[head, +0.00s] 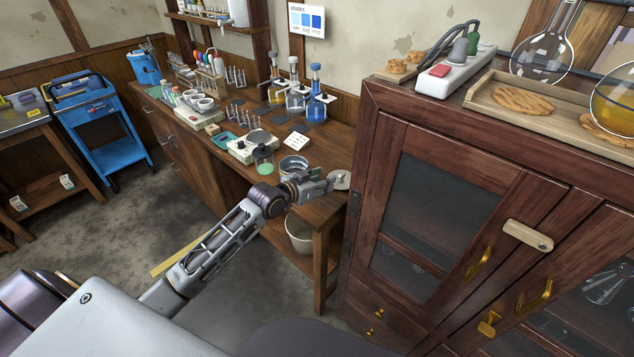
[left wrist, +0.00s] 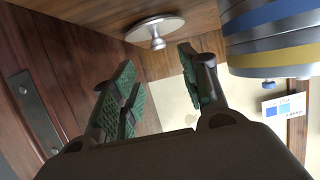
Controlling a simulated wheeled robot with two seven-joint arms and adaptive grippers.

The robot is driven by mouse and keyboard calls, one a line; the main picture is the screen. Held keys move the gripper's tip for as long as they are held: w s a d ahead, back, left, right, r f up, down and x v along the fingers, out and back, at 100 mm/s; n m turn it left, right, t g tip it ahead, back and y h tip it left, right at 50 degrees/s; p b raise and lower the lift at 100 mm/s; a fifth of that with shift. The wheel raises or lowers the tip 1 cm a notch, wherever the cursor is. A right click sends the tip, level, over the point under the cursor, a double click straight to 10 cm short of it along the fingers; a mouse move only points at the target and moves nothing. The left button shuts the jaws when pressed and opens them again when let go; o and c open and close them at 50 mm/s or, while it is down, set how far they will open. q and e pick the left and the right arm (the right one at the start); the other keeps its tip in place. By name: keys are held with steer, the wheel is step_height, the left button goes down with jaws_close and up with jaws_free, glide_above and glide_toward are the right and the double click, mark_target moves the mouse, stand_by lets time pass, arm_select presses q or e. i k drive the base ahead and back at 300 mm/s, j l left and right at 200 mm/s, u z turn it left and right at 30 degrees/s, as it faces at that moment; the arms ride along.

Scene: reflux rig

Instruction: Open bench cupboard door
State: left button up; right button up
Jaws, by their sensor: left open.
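The bench (head: 325,142) has a closed front with a plain panel (head: 207,148) and small pulls on its left part. The tall dark red cabinet (head: 392,200) at the right has shut glass doors with brass handles (head: 478,264). I cannot tell which door the task names. My left gripper (head: 326,184) is over the right end of the bench, beside the cabinet, away from all these handles. In the left wrist view its green-padded fingers (left wrist: 158,76) are apart, with nothing between them. A silver disc with a knob (left wrist: 156,30) lies beyond them. My right gripper is not in view.
A banded round vessel (left wrist: 268,38) stands close beside the left gripper; flasks (head: 296,98) and glassware crowd the bench behind. A pale bin (head: 300,234) is under the bench. A blue trolley (head: 100,125) stands at the left. The floor (head: 130,215) before the bench is largely clear.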

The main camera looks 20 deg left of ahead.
mark_target(197, 160)
steer(key=k+u, duration=0.1)
steer(key=i+u, duration=0.1)
steer(key=u, duration=1.55)
steer(key=i+j+z, duration=0.5)
steer(key=i+j, duration=0.25)
steer(key=i, duration=0.05)
